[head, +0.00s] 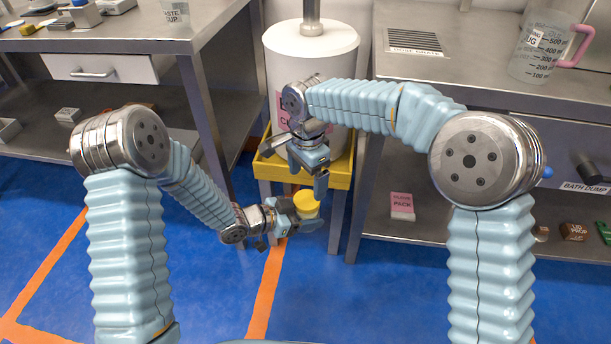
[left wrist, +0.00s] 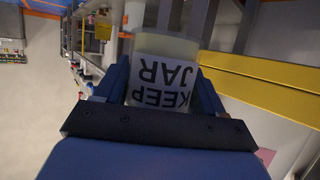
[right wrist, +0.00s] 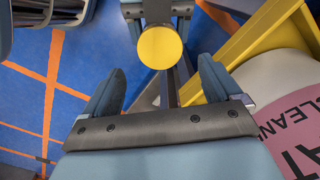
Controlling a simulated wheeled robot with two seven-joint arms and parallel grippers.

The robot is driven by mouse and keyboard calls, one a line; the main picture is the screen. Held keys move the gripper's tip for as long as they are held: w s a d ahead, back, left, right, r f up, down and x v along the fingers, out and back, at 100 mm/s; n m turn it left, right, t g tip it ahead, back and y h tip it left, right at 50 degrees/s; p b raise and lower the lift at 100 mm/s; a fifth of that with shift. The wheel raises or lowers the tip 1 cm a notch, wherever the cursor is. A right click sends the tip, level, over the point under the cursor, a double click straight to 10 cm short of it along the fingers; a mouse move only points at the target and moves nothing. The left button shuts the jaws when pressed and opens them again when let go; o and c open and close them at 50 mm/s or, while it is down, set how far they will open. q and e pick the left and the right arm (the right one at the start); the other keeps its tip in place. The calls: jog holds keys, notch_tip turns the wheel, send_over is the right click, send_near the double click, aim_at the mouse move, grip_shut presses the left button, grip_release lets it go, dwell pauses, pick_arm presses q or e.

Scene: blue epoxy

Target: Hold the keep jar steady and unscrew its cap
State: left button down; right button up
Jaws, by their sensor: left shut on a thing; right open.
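The keep jar (left wrist: 165,48) shows upside down in the left wrist view, pale with a white label reading KEEP JAR. My left gripper (head: 297,214) is shut around its sides and holds it in the air. The jar's yellow cap (head: 306,202) is on top; in the right wrist view it is a round yellow disc (right wrist: 160,47) seen from above. My right gripper (head: 308,176) is open, just above the cap in the head view. In the right wrist view its fingers (right wrist: 160,82) are spread wide, with the cap ahead of their tips and nothing between them.
A large white drum (head: 335,65) with a pink label stands in a yellow-rimmed stand (head: 339,172) close behind the grippers. Steel benches flank it; a measuring jug (head: 542,45) stands on the right one. Blue floor (head: 225,285) with orange lines lies below.

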aim_at(307, 199)
notch_tip(307, 199, down, 6)
jog(key=shift+f, duration=0.25)
jog(key=shift+c, duration=0.3)
jog(key=c, duration=1.1)
jog(key=n, duration=0.6)
jog(key=shift+n, duration=0.3)
jog(key=o, duration=1.2)
